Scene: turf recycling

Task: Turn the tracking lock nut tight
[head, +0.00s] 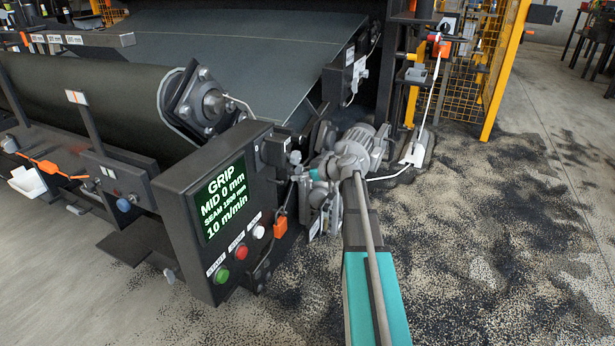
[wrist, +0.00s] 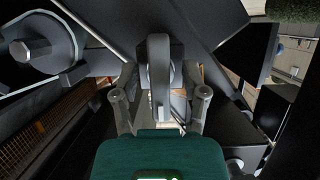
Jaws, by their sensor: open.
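In the wrist view, my gripper (wrist: 162,72) is open, with one finger on each side of a grey, rounded upright part (wrist: 158,60). This part looks like the tracking lock nut or its handle, but I cannot tell for sure. A round metal piece shows partly behind it. Gaps show between the part and both fingers, and I see no clear contact. In the head view, my gripper is beside the right side of the control box (head: 225,205), largely hidden by my arm and the nearby fittings. The nut cannot be made out there.
The control box screen reads GRIP, MID 0 mm, 10 m/min. An orange padlock (head: 280,227) hangs beside it. A dark roller (head: 95,100) and belt (head: 240,45) fill the upper left. A yellow guard post (head: 505,70) stands behind. Granule-strewn floor (head: 500,240) lies open at right.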

